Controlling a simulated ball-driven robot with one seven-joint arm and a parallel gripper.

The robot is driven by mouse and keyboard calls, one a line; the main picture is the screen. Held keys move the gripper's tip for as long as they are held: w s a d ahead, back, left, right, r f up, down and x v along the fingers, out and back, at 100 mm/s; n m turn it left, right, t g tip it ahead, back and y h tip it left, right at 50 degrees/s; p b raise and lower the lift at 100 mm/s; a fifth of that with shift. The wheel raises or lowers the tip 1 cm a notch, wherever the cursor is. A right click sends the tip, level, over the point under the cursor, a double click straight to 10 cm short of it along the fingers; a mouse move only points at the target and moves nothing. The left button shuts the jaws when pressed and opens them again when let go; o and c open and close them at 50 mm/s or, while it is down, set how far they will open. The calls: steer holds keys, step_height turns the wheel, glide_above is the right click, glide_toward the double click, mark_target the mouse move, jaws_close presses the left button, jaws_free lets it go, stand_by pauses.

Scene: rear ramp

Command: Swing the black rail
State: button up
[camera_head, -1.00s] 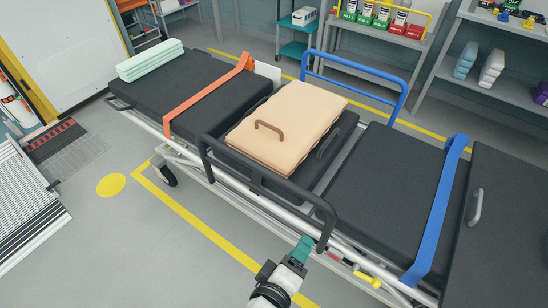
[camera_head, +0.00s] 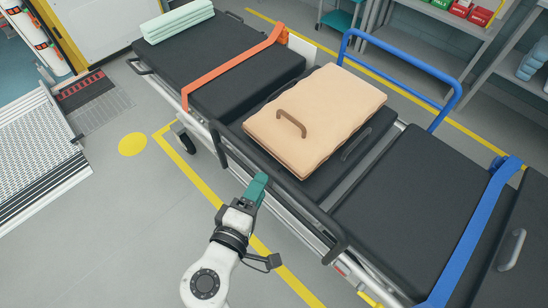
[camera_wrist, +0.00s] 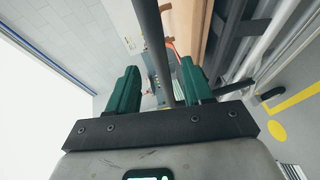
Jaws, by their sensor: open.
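The black rail (camera_head: 283,196) runs along the near side of the stretcher, standing up beside the peach cushion. My gripper (camera_head: 259,185), with teal fingers, is at the rail's near side, and part of the rail is hidden behind it. In the wrist view, my gripper (camera_wrist: 157,88) is open, and a dark bar of the rail (camera_wrist: 152,35) passes between its two fingers. I cannot tell whether either finger touches the bar.
The stretcher carries black pads (camera_head: 395,195), a peach cushion (camera_head: 315,118), an orange strap (camera_head: 230,64) and a blue strap (camera_head: 476,232). A blue rail (camera_head: 402,65) stands on the far side. Free floor (camera_head: 110,230) lies at the left, beside a metal ramp (camera_head: 35,150).

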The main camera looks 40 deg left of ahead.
steer(key=x, duration=0.8)
steer(key=shift+w, duration=0.3)
steer(key=shift+f, duration=0.1)
steer(key=shift+c, duration=0.2)
jaws_close()
